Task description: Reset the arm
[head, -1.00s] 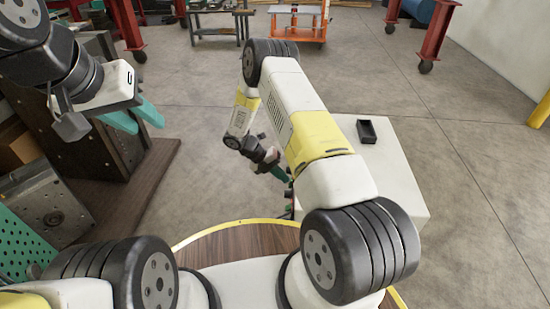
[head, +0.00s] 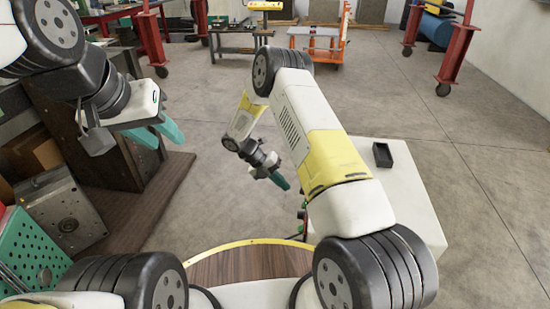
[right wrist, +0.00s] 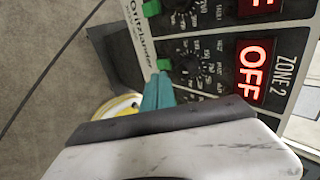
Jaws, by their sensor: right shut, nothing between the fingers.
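My left gripper (head: 158,135) is at the upper left of the head view. Its two teal fingers stand apart with nothing visible between them. My right gripper (head: 279,179) hangs below my right forearm, left of a white cabinet (head: 405,190). Its teal fingers are together and empty. In the right wrist view the closed fingertips (right wrist: 158,92) show in front of a control panel (right wrist: 222,45). I cannot tell whether they touch it.
The panel has black knobs, green switches and a red "OFF" display (right wrist: 254,72). A small black tray (head: 382,155) sits on the cabinet. Steel mould blocks (head: 62,212) and a green perforated bin (head: 38,250) are at left.

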